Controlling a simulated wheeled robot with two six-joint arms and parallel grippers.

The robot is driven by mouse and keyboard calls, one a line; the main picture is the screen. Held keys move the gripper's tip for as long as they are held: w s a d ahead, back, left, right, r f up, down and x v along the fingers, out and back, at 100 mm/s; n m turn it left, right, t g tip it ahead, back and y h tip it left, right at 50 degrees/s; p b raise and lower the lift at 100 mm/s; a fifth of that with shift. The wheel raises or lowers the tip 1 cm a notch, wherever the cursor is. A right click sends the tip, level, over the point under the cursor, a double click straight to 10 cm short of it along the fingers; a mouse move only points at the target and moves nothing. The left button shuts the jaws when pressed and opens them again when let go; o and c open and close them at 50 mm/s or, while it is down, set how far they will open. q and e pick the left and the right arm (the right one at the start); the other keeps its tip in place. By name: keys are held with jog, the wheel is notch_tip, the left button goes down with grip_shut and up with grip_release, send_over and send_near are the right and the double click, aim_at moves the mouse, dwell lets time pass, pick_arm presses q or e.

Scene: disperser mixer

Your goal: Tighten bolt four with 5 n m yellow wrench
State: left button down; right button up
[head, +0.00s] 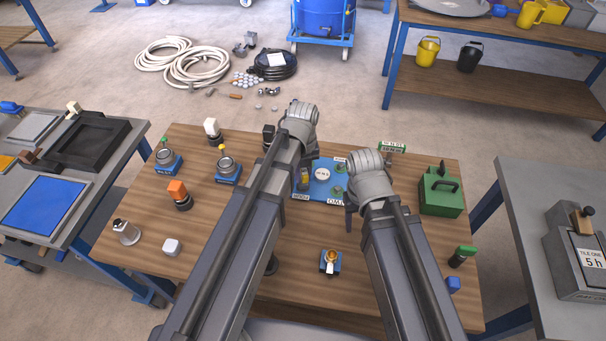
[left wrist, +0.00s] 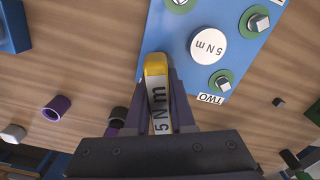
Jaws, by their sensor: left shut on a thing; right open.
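A blue plate (head: 318,192) lies on the wooden table, with a white disc (left wrist: 208,46) marked 5 N m and bolts in green rings. One bolt (left wrist: 222,81) sits by the TWO label (left wrist: 211,98).
A green box (head: 440,192) stands at the table's right. A small blue stand (head: 331,264) is between my arms. The table's front left is fairly clear.

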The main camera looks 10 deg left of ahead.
pick_arm(q)
jog(key=c, duration=0.7)
grip_release()
notch_tip(320, 180, up, 5)
jog(key=p, duration=0.4)
jog(key=shift+f+p, duration=0.2)
jog(key=shift+p, duration=0.1)
pick_arm(e)
notch_tip(320, 180, up, 4)
jog(key=shift+r, duration=0.25)
pick_arm(q)
jog(key=shift+f, duration=0.1)
